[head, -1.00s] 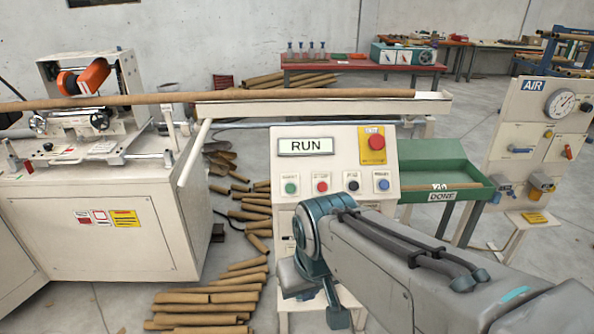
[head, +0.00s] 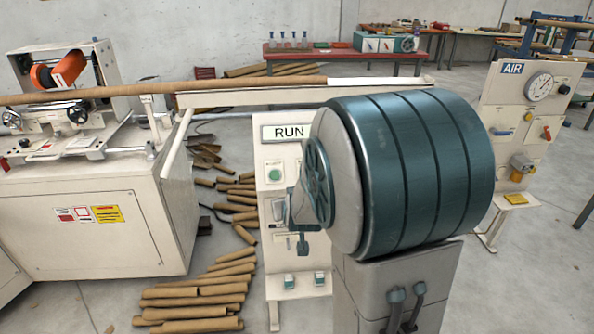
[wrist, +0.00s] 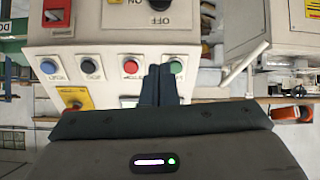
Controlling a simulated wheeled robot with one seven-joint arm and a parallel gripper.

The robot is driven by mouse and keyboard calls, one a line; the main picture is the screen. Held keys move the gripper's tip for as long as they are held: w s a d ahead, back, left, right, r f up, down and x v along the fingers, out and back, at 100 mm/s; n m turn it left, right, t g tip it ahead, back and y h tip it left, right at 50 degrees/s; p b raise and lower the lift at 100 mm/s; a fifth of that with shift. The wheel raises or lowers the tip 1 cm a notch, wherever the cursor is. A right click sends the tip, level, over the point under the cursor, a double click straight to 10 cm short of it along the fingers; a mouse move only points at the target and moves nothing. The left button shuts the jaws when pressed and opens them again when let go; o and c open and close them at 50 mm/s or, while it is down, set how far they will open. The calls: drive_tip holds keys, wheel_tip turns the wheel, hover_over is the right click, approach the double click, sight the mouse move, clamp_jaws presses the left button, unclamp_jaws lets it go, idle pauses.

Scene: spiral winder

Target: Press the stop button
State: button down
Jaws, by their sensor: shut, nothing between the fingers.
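The control panel (head: 271,220) stands in the middle of the head view, and its display (head: 289,132) reads RUN. In the upside-down wrist view, a row holds a red button (wrist: 131,65), a green button (wrist: 176,66), a black button (wrist: 91,65) and a blue button (wrist: 48,66). The green button also shows in the head view (head: 274,174); my arm hides the others there. The red button's label is too blurred to read. My gripper (wrist: 160,70) is shut and empty, its tips between the red and green buttons. Contact with the panel cannot be told.
A yellow plate with a red emergency button (wrist: 75,103) is on the same panel. An ON/OFF switch (wrist: 159,4) is near the wrist view's top edge. Cardboard tubes (head: 195,300) lie on the floor left of the panel. The winder cabinet (head: 80,230) stands farther left.

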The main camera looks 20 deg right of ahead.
drive_tip(key=w+d+r+n+t+h, duration=0.2)
drive_tip(key=w+d+r+t+h, duration=0.1)
drive_tip(key=w+d+t+h, duration=0.3)
drive_tip(key=shift+d+r+b, duration=0.3)
drive_tip(key=shift+d+b, duration=0.15)
drive_tip(key=shift+d, duration=0.4)
drive_tip(key=w+d+f+b, duration=0.2)
drive_tip(key=w+f+b, duration=0.3)
drive_tip(key=w, duration=0.1)
drive_tip(key=shift+w+f, duration=0.2)
drive_tip(key=shift+f, duration=0.15)
idle(1.5)
drive_tip(key=shift+w+f+b, duration=0.3)
drive_tip(key=shift+b, duration=0.2)
